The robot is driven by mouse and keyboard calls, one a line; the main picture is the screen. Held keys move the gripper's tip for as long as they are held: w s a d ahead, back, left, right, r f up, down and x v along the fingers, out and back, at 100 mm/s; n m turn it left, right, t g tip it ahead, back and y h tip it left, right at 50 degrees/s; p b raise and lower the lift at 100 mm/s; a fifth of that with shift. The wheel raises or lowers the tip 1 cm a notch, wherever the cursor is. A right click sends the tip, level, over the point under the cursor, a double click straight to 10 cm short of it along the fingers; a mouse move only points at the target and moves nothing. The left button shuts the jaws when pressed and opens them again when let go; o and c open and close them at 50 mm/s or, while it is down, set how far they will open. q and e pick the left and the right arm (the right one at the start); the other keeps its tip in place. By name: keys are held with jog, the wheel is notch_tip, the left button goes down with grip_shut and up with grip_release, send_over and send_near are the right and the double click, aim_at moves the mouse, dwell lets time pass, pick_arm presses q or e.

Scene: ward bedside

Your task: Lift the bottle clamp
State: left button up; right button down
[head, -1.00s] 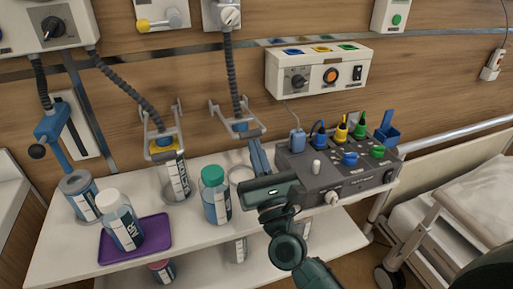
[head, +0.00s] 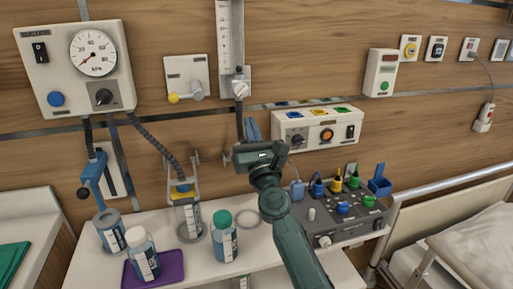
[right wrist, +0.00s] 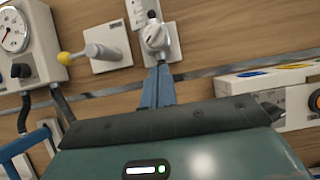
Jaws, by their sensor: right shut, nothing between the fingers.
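A grey bracket-like clamp (head: 185,161) stands around the yellow-topped bottle (head: 191,217) on the white table. A second similar clamp (head: 228,157) under the middle hose is mostly hidden behind my right arm. A blue clamp with a black knob (head: 97,168) is at the left, above a grey-topped canister (head: 111,232). I cannot tell which is the bottle clamp named. My right gripper (head: 251,128) is shut and empty, its blue fingers pointing up before the wall. They also show in the right wrist view (right wrist: 158,85), below a white knob. My left gripper is not in view.
A grey device with coloured plugs (head: 335,222) is at the right of my arm. A bed rail (head: 440,186) lies farther right.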

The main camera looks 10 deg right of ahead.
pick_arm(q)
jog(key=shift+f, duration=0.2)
pick_arm(e)
jog(key=shift+w+r, duration=0.15)
jog(key=shift+w, duration=0.2)
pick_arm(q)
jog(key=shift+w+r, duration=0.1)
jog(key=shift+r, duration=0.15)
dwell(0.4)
pick_arm(e)
jog(key=shift+s, duration=0.2)
